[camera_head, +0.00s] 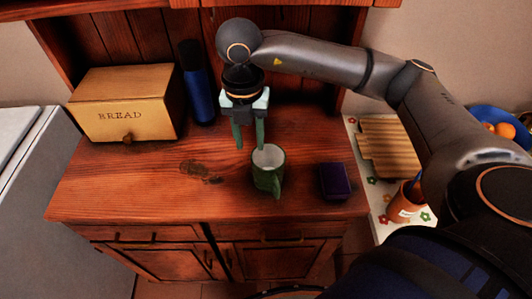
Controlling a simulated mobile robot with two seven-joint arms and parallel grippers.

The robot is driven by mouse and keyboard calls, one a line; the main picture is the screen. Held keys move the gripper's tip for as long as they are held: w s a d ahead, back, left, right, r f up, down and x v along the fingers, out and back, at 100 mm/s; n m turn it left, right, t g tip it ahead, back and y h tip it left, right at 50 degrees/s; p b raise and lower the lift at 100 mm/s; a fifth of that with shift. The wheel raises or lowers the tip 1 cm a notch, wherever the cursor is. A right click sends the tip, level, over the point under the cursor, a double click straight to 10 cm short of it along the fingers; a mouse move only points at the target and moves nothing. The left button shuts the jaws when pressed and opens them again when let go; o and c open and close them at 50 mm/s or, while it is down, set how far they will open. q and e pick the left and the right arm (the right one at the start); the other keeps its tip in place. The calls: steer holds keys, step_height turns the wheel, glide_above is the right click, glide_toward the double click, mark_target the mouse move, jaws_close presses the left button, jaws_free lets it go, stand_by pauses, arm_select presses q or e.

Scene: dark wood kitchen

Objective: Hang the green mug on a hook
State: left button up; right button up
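The green mug (266,178) stands upright on the wooden counter near the middle of the head view, its handle facing toward me. My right gripper (249,144) points down just behind and left of the mug. Its two green fingers are apart, with nothing visible between them. The right-hand fingertip overlaps the mug's far rim in the picture; I cannot tell whether it touches. No hook can be made out in this view. My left gripper is not in view.
A wooden bread box (124,103) and a blue bottle (200,97) stand at the back left. A dark purple box (334,181) sits right of the mug. A cutting board (390,148) and an orange pot (404,203) are farther right. The counter's front left is clear.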

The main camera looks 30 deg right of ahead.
mark_target(253, 171)
step_height(253, 171, down, 12)
steer(key=shift+d+r+p, duration=0.1)
steer(key=shift+d+p, duration=0.05)
steer(key=shift+p, duration=0.5)
steer(key=shift+c, duration=0.4)
jaws_close()
stand_by(0.8)
